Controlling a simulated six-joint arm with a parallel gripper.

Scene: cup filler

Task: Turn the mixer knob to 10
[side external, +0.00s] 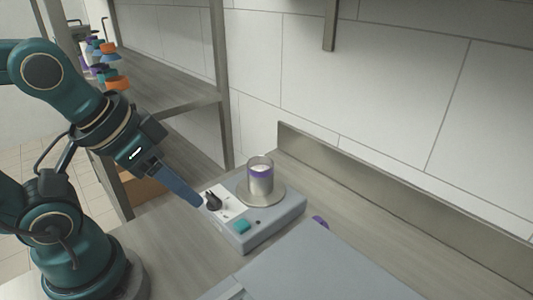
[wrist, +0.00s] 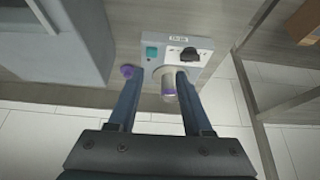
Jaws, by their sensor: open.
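The mixer (side external: 277,222) is a flat grey box on the counter. Its black knob (side external: 213,202) sits on a white dial panel and also shows in the wrist view (wrist: 189,55). The dial numbers and the pointer's reading are too small to tell. A clear cup (side external: 260,177) with white contents and a purple band stands on the round plate. My gripper (side external: 198,203) has its fingertips just left of the knob in the side view; contact cannot be told. In the wrist view, my gripper (wrist: 160,71) is open, its fingers spread on either side of the cup (wrist: 168,88), apparently holding nothing.
A teal button (side external: 242,226) is on the mixer's front. A purple-capped object (side external: 320,222) stands right of the mixer, partly hidden by a large grey panel (side external: 315,270). Shelving (side external: 170,90) rises behind my arm.

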